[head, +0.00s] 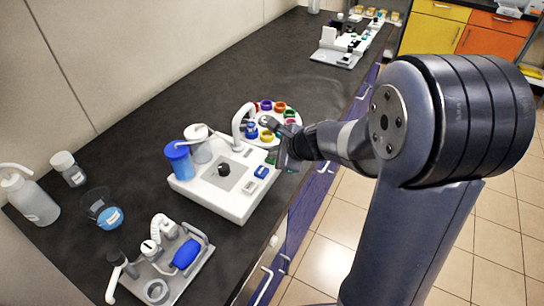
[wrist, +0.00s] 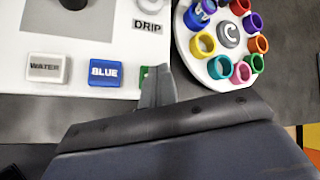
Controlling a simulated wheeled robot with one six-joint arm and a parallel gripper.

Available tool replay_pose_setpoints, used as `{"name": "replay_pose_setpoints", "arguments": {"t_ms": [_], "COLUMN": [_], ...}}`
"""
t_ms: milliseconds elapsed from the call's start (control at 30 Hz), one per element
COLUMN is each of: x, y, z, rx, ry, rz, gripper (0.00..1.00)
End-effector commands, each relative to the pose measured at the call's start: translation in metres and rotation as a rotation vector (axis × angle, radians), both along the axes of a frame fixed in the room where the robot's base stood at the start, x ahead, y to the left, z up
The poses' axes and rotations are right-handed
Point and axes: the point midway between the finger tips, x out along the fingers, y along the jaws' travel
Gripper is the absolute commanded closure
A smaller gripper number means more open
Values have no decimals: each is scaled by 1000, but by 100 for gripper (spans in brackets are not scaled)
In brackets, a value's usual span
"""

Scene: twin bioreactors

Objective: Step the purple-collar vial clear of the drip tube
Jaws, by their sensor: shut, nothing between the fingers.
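A round white carousel (wrist: 205,70) holds a ring of coloured collars around a grey hub marked C. A purple collar (wrist: 255,22) shows on its right side; I cannot tell whether a vial sits in it. A blue collar (wrist: 194,20) sits on the side nearest the machine. The white drip tube (head: 242,120) arches from the machine towards the carousel; its outlet is hard to make out. My gripper (wrist: 158,86) is shut and empty, its tip beside a partly hidden green button (wrist: 144,77). In the head view, my gripper (head: 283,155) is at the machine's right edge.
The white machine (head: 215,190) carries a WATER button (wrist: 48,69), a BLUE button (wrist: 104,73) and a blue container (head: 179,161). A second small apparatus (head: 165,262) stands at front left. Dark bench top (head: 180,95) is free behind the machine.

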Motion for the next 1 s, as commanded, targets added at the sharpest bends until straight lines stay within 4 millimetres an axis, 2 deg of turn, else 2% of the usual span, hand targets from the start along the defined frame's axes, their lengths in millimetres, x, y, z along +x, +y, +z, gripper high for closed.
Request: {"name": "replay_pose_setpoints", "arguments": {"t_ms": [433, 800, 1000], "x": [0, 0, 0], "y": [0, 0, 0], "z": [17, 17, 34], "rx": [0, 0, 0], "ry": [1, 0, 0], "rz": [1, 0, 0], "gripper": [100, 100, 100]}}
